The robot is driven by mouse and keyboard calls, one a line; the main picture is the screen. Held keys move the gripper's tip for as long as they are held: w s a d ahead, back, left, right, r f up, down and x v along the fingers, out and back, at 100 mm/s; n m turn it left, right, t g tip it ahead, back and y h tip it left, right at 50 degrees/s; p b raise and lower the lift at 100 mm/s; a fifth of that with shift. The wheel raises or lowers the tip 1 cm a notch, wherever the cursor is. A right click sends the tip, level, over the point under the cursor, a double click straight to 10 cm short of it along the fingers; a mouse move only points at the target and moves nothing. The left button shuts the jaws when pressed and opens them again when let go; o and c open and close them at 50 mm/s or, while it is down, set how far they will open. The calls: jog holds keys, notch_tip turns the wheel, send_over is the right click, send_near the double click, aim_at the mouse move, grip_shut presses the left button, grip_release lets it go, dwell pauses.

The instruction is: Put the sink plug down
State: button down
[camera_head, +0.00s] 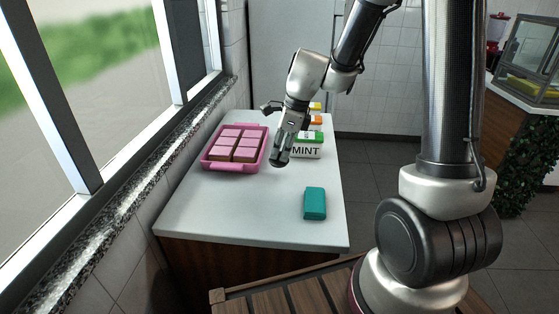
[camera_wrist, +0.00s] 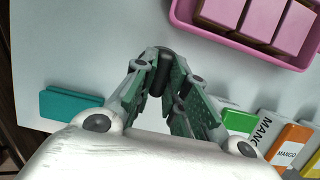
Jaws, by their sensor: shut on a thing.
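My gripper (camera_head: 280,160) points down above the white counter (camera_head: 240,205), to the right of the pink tray. In the wrist view its fingertips (camera_wrist: 168,75) are closed on a small dark, rounded thing, which I take to be the sink plug (camera_wrist: 163,68). Most of the plug is hidden between the fingers. In the head view it cannot be told apart from the dark fingertips. It appears held above the counter, but the exact gap is unclear.
The pink tray (camera_head: 263,157) holds several pink-topped cakes (camera_head: 247,151). A teal block (camera_head: 315,203) lies near the front right. The front-left counter is clear.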

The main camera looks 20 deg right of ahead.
aim_at(281, 163)
jog(key=shift+f, duration=2.15)
jog(key=shift+f, duration=0.1)
jog(key=c, duration=1.4)
grip_release()
jog(key=shift+c, duration=0.2)
